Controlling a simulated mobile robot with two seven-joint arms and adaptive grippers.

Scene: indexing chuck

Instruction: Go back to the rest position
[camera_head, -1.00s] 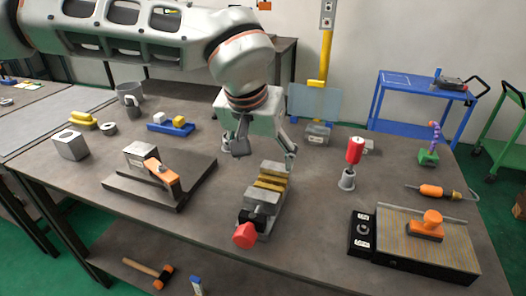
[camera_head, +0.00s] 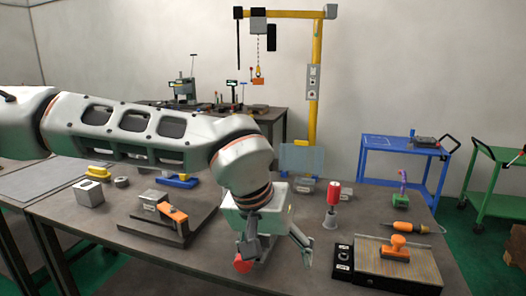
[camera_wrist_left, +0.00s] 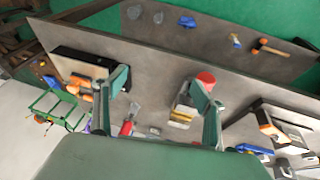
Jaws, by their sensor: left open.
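My left gripper (camera_head: 278,252) hangs over the middle of the workbench (camera_head: 110,222), fingers pointing down and spread apart. Nothing shows between its fingers. In the left wrist view the left gripper (camera_wrist_left: 160,88) also shows open and empty. In the head view it hides most of a vise, leaving the red knob (camera_head: 242,265) visible beside a finger. The wrist view shows the vise's yellowish jaws (camera_wrist_left: 181,115) near one finger; contact cannot be told. My right gripper is not in view.
A red-handled tool (camera_head: 332,198) stands right of the gripper. A black-edged plate (camera_head: 385,262) carries an orange block (camera_head: 397,247). At left, an orange clamp (camera_head: 173,214) sits on a dark plate. A blue cart (camera_head: 402,152) and yellow post (camera_head: 316,95) stand behind.

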